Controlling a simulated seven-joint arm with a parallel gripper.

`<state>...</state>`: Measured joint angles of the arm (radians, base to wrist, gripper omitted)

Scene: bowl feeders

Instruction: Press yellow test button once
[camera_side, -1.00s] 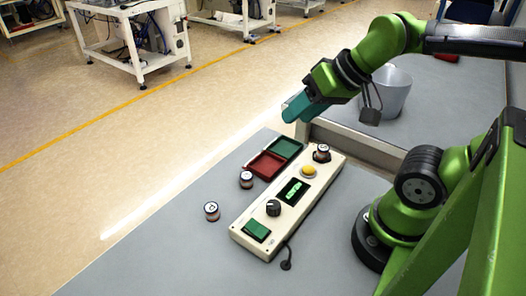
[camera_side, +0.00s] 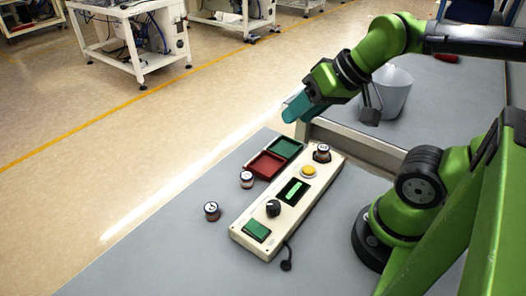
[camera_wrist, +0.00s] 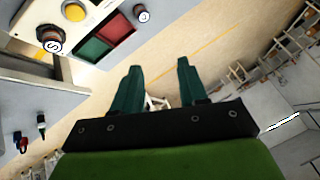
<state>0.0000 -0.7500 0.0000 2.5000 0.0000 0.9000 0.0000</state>
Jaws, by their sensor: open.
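The yellow test button (camera_side: 308,171) is a round dome on the cream control panel (camera_side: 265,226), between a small dark screen (camera_side: 294,191) and a small round part (camera_side: 321,153) at the panel's far end. In the wrist view the yellow button (camera_wrist: 74,11) shows at the upper left edge. My gripper (camera_side: 290,112) has teal fingers and hangs in the air beyond the panel's far end, above and apart from the button. In the wrist view my gripper (camera_wrist: 158,70) has its two fingers apart with nothing between them.
The panel also carries a black knob (camera_side: 273,208) and a green square button (camera_side: 256,230). A red tray (camera_side: 265,165) and a green tray (camera_side: 285,148) lie beside it. Two small round parts (camera_side: 246,179) (camera_side: 212,211) stand on the grey table. A grey bucket (camera_side: 393,92) stands behind.

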